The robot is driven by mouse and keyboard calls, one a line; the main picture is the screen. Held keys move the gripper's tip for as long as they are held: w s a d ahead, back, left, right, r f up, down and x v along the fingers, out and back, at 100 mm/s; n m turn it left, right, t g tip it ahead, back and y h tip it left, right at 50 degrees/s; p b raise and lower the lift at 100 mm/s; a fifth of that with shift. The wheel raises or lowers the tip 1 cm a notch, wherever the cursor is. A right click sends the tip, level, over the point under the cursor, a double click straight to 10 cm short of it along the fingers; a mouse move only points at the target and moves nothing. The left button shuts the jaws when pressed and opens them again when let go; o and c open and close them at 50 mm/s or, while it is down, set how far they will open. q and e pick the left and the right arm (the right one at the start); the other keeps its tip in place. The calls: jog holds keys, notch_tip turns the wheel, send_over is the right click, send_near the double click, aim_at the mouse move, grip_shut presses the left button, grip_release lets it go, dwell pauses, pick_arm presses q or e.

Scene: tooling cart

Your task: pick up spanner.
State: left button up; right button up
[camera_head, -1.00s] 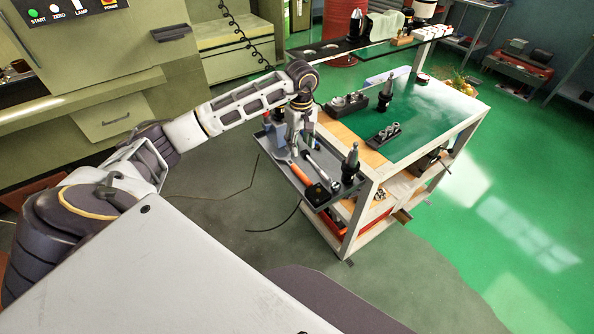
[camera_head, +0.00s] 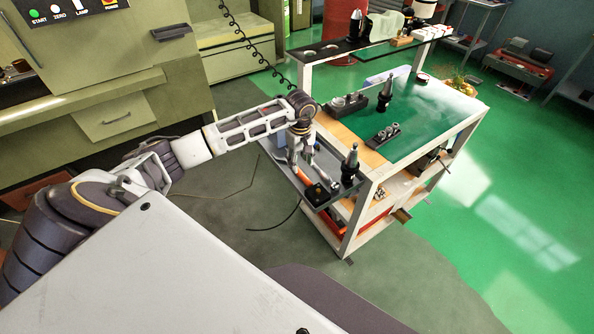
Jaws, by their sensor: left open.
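The spanner (camera_head: 326,179) looks like a slim grey metal tool lying on the dark side tray (camera_head: 348,192) of the tooling cart. Its upper part is hidden by my gripper. My left gripper (camera_head: 301,163) points down over the tray with its fingers apart, at the spanner's upper end. I cannot tell whether it touches the spanner. My right gripper is not in view.
An orange-handled tool (camera_head: 304,174) lies left of the spanner, partly hidden by the gripper. The cart's green top (camera_head: 435,115) carries more holders. A raised dark shelf (camera_head: 340,50) stands behind.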

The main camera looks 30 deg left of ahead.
aim_at(299, 171)
pick_arm(q)
jog(key=shift+f+p, duration=0.35)
jog(key=shift+f, duration=0.35)
jog(key=shift+w+a+f+p, duration=0.15)
jog(key=shift+f+p, duration=0.3)
jog(key=shift+f, duration=1.45)
jog(key=shift+c, duration=0.3)
grip_shut()
